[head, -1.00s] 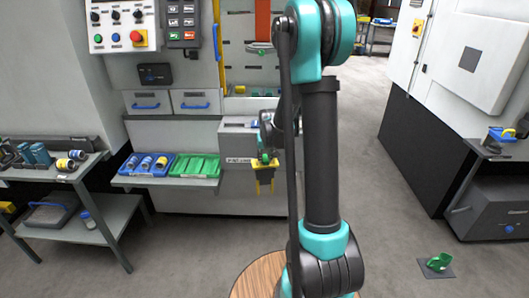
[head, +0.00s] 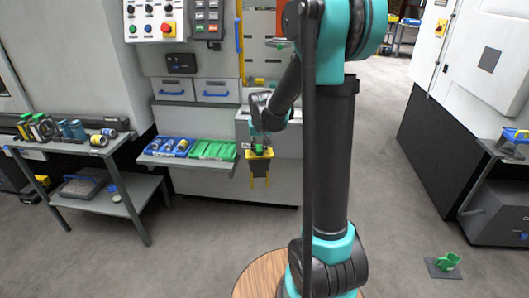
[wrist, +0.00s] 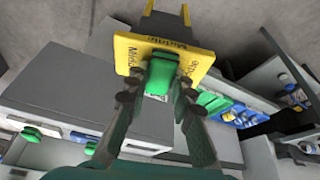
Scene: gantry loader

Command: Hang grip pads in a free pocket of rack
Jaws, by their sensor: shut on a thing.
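The grip pads (head: 259,155) are a yellow plate with a green grip on top and two prongs hanging down. They also show in the wrist view (wrist: 127,48), with dark lettering on the plate. My gripper (head: 259,147) is shut on the green grip, which lies between its fingers in the wrist view (wrist: 158,85). The pads hang upright in the air, in front of the machine and right of the green tray. I cannot clearly make out the rack or its pockets. Other green grips (wrist: 40,134) show at the left of the wrist view.
A shelf holds a blue tray (head: 170,147) of cylindrical parts and a green tray (head: 213,150). A grey side table (head: 78,150) with tools stands at left. A green part lies on a dark floor plate (head: 443,268) at right. The floor in front is clear.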

